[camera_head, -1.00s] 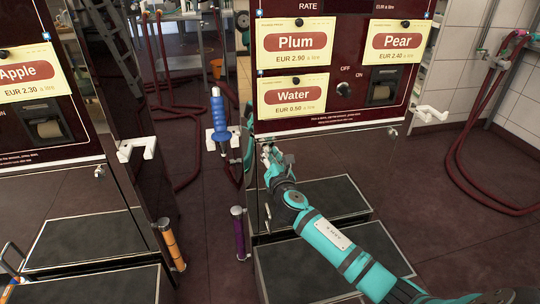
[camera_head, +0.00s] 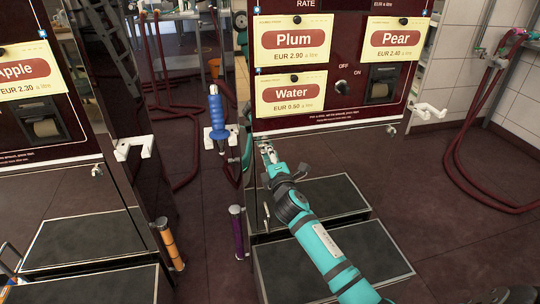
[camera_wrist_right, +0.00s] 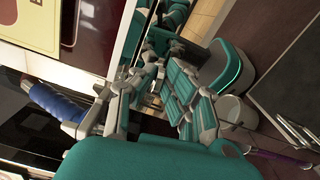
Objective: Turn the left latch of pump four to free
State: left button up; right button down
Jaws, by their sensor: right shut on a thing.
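The pump with the Plum, Pear and Water cards (camera_head: 330,105) stands in the centre right of the head view; no pump number shows on it. One small metal latch (camera_head: 392,131) sits under the right part of its red panel. My right gripper (camera_head: 267,152) is at the lower left corner of that panel, shut on the left latch, which its fingers mostly hide. In the right wrist view, the fingers (camera_wrist_right: 163,88) close around a small metal part against the pump's front. The latch's exact turn cannot be told. My left gripper is not in view.
A blue-handled nozzle (camera_head: 216,115) hangs in a white holder just left of my right gripper. A white hook (camera_head: 428,110) sticks out at the pump's right. The Apple pump (camera_head: 45,115) stands at left. Dark steps (camera_head: 330,262) lie below my arm. Floor at right is clear.

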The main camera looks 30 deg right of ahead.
jog(key=shift+f+m, duration=0.1)
jog(key=shift+m, duration=0.8)
jog(key=c, duration=1.4)
grip_release()
jog(key=v, duration=1.2)
jog(key=shift+d, duration=0.1)
